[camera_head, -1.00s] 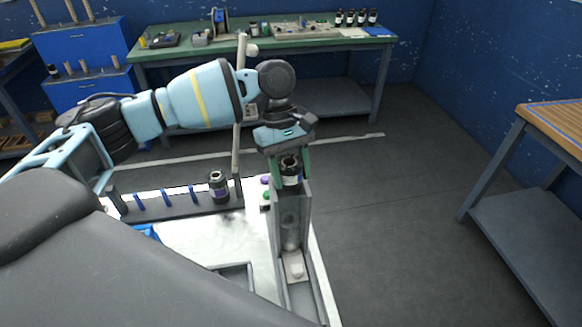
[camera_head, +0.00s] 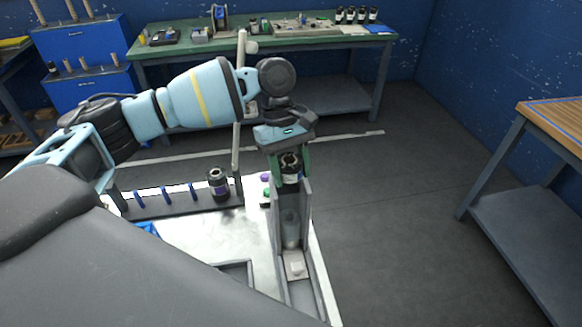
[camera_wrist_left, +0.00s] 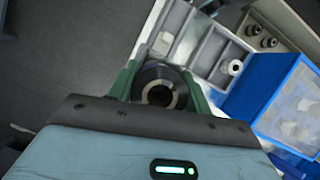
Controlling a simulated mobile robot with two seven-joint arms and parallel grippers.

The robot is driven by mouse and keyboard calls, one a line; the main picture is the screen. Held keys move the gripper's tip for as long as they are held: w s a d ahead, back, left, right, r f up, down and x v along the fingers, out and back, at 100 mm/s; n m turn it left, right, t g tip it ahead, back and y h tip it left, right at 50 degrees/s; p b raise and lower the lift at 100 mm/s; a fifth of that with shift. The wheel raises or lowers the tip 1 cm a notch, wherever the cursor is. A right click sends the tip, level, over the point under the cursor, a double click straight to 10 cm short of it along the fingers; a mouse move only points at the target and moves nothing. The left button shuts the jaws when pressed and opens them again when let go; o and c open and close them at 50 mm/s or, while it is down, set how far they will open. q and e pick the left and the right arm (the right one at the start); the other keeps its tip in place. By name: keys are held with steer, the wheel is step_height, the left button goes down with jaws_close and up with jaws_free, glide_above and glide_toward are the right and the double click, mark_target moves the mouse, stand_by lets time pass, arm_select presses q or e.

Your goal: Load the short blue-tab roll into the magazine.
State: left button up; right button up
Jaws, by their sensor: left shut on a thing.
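My left gripper (camera_head: 290,160) is shut on a dark roll (camera_head: 290,172) with a pale label band and a hollow core. The roll is upright at the top of a tall grey channel, the magazine (camera_head: 306,215). Its lower part is hidden by the channel walls, so I cannot tell how deep it sits. In the left wrist view the green fingers of the left gripper (camera_wrist_left: 160,85) lie on both sides of the roll (camera_wrist_left: 158,72). No blue tab shows on it. My right gripper is not in view.
Another dark roll (camera_head: 218,186) stands at the right end of a grey rack (camera_head: 165,205) with blue dividers. A pale post (camera_head: 237,140) rises behind the magazine. A blue bin (camera_wrist_left: 285,95) shows in the left wrist view. Floor to the right is clear.

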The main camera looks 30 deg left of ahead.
mark_target(288, 158)
arm_select(q)
steer(key=shift+f, duration=1)
steer(key=o, duration=1.1)
steer(key=shift+f, duration=0.1)
steer(key=shift+f, duration=0.15)
steer(key=v, duration=0.8)
steer(key=shift+r, duration=0.25)
steer(key=shift+d, duration=0.1)
